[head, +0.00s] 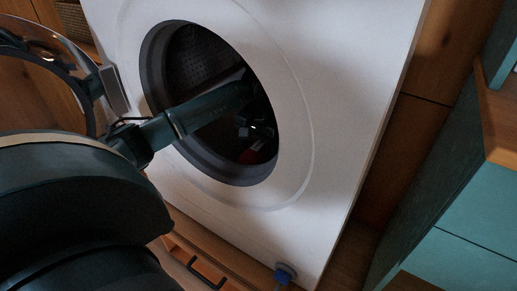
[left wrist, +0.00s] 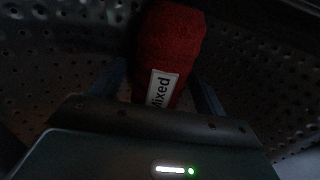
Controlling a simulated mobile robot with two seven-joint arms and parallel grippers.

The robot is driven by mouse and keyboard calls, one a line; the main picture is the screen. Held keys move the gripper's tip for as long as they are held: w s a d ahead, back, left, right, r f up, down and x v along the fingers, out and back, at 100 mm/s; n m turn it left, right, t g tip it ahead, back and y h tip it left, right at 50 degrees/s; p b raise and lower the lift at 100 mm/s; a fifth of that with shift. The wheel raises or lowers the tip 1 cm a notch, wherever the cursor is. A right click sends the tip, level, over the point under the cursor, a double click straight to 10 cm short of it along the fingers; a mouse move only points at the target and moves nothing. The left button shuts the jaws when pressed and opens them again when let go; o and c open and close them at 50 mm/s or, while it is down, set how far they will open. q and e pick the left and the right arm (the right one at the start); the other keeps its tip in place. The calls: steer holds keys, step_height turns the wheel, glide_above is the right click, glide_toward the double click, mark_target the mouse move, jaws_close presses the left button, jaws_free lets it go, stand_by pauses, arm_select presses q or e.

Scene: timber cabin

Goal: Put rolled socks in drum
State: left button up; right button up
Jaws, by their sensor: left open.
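The washing machine's drum (head: 195,60) is a dark perforated metal bowl behind a round opening. My left arm reaches through that opening, and my left gripper (head: 256,132) is inside the drum. In the left wrist view the rolled socks (left wrist: 172,40) are a red bundle with a white label reading "Mixed". They lie between the two open fingers, against the perforated drum wall (left wrist: 60,50). I cannot tell whether the fingers touch them. In the head view only a small red patch of the socks (head: 248,156) shows low in the opening. My right gripper is not in view.
The white washing machine (head: 345,90) has its round door (head: 115,90) swung open to the left. A blue part (head: 285,272) sits at its lower front. A wooden drawer with a black handle (head: 207,272) is below. Teal drawers (head: 470,225) stand at the right.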

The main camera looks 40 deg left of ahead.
mark_target(259, 145)
arm_select(q)
steer(key=shift+r, duration=0.35)
step_height(259, 145, up, 12)
steer(key=p, duration=0.3)
steer(key=shift+f, duration=0.2)
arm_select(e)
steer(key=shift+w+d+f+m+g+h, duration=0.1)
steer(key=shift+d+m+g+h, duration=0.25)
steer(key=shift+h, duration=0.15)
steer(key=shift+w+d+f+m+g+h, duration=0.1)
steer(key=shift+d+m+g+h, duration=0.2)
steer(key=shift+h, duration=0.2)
arm_select(q)
steer(key=shift+p, duration=0.3)
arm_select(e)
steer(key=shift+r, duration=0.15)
